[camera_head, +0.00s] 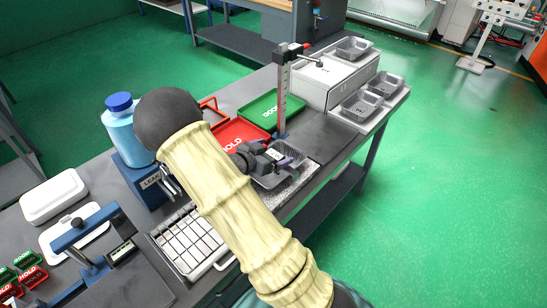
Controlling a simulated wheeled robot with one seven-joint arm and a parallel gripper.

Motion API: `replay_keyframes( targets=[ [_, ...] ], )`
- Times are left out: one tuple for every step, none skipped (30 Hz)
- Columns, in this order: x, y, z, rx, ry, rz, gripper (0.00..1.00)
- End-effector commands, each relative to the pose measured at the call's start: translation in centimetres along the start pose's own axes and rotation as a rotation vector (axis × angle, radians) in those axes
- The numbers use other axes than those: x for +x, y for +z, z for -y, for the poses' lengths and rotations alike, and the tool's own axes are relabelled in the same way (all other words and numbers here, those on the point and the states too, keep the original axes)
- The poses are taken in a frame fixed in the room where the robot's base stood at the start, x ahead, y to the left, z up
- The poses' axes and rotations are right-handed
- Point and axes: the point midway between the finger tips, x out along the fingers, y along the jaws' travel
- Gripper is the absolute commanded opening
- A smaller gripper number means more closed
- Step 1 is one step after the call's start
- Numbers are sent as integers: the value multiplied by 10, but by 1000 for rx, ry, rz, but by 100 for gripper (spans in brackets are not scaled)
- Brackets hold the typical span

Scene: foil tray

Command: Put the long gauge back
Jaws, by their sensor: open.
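My gripper (272,156) is over the speckled plate, at a foil tray (290,178). The jaws are open. My arm crosses the middle of the view and hides part of the bench. Dark and purplish parts sit at the jaws, too small to tell apart. I cannot pick out a long gauge with certainty. An upright stand with a scale (282,92) rises behind the gripper, with a side arm reaching toward a white box. A pale gridded tray (190,240) lies at the front of the bench, partly hidden by my arm.
Red HOLD tray (238,134) and green GOOD tray (270,110) lie behind the gripper. White box (325,84) and several foil trays (362,104) stand at the right. Left are a blue-capped bottle (121,130) and a blue press (85,235).

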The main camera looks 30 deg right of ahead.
Motion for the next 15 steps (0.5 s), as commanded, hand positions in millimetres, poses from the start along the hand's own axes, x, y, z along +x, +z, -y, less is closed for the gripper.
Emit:
replay_keyframes(
  targets=[
    [0,0,0,0,0,0,100],
    [0,0,0,0,0,0,100],
    [0,0,0,0,0,0,100],
    [0,0,0,0,0,0,96],
    [0,0,0,0,0,0,90],
    [0,0,0,0,0,0,82],
    [0,0,0,0,0,0,76],
    [0,0,0,0,0,0,71],
    [0,0,0,0,0,0,63],
    [0,0,0,0,0,0,57],
    [0,0,0,0,0,0,51],
    [0,0,0,1,0,-1,47],
    [0,0,0,0,0,-1,47],
    [0,0,0,0,0,-1,47],
    [0,0,0,0,0,-1,47]
  ],
)
